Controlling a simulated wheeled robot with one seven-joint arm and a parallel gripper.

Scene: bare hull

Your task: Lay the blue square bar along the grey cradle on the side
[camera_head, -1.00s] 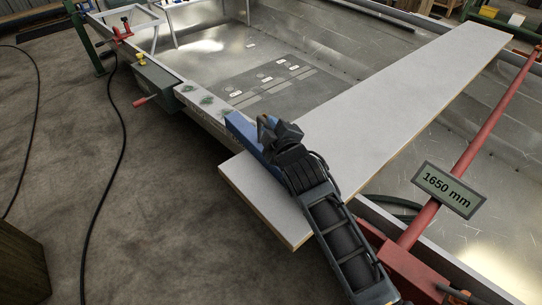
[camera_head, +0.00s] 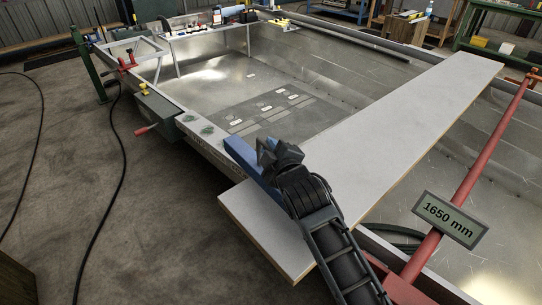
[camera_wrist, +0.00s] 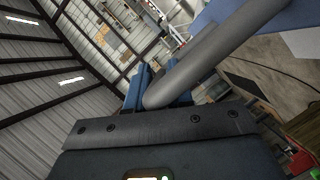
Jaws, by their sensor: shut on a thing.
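The blue square bar (camera_head: 243,158) lies at a slant at the near end of the pale plank, its far end by the hull's left rim. My gripper (camera_head: 267,150) is at the bar and shut on it; the fingers hide part of it, and I cannot tell whether the bar touches the plank. In the wrist view, a blue surface (camera_wrist: 285,20) shows at the top right, behind a grey round rod. I cannot pick out the grey cradle for sure; a grey-green box (camera_head: 165,115) hangs on the hull's left side.
The pale plank (camera_head: 400,115) spans the hull. A red bar (camera_head: 490,140) with a "1650 mm" sign (camera_head: 450,217) runs along the right. A small red clamp (camera_head: 126,62) sits on the left rim. A black cable (camera_head: 110,185) lies on the open floor at left.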

